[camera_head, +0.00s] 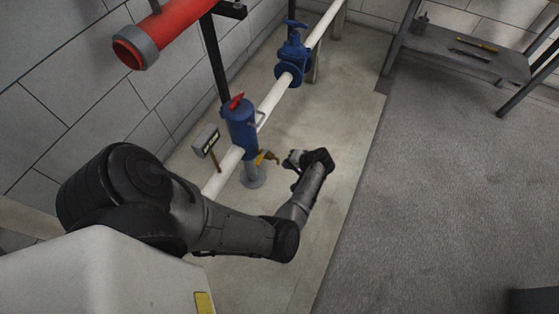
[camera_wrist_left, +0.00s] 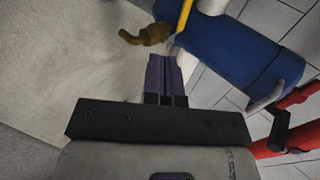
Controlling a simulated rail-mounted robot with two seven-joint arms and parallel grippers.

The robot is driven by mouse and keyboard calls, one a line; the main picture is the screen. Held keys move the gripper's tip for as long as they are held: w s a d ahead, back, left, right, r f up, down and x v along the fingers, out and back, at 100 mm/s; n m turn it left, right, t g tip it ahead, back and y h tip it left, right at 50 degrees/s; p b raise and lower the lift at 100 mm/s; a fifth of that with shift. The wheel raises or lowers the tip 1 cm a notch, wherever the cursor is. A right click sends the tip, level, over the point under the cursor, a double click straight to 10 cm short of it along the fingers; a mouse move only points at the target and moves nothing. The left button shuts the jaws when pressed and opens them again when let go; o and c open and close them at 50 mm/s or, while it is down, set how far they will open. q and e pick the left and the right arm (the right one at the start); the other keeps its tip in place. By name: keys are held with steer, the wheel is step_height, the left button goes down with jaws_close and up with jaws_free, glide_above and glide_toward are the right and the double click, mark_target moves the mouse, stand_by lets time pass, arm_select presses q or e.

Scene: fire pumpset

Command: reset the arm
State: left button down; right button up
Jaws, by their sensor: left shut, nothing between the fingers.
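My left arm comes in from the left in the head view. Its gripper (camera_head: 292,160) is over the pale floor slab, to the right of a blue cylindrical fitting (camera_head: 240,125) on the white pipe. In the left wrist view the fingers (camera_wrist_left: 165,75) are shut together with nothing between them. Just beyond the fingertips a brass tap (camera_wrist_left: 148,35) shows near the blue fitting (camera_wrist_left: 225,50); I cannot tell whether they touch it. The same brass tap shows in the head view (camera_head: 266,157), left of the gripper. My right gripper does not show.
A white pipe (camera_head: 272,98) with a blue valve (camera_head: 293,55) runs toward the back wall. A red pipe (camera_head: 170,28) is above at the upper left. A grey bench (camera_head: 450,52) holding tools stands at the upper right. The grey floor (camera_head: 440,180) at right is mostly clear.

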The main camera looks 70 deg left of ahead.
arm_select(q)
steer(key=v, duration=0.2)
steer(key=shift+w+d+r+p, duration=0.1)
steer(key=shift+w+r+p, duration=0.1)
steer(key=shift+p, duration=0.1)
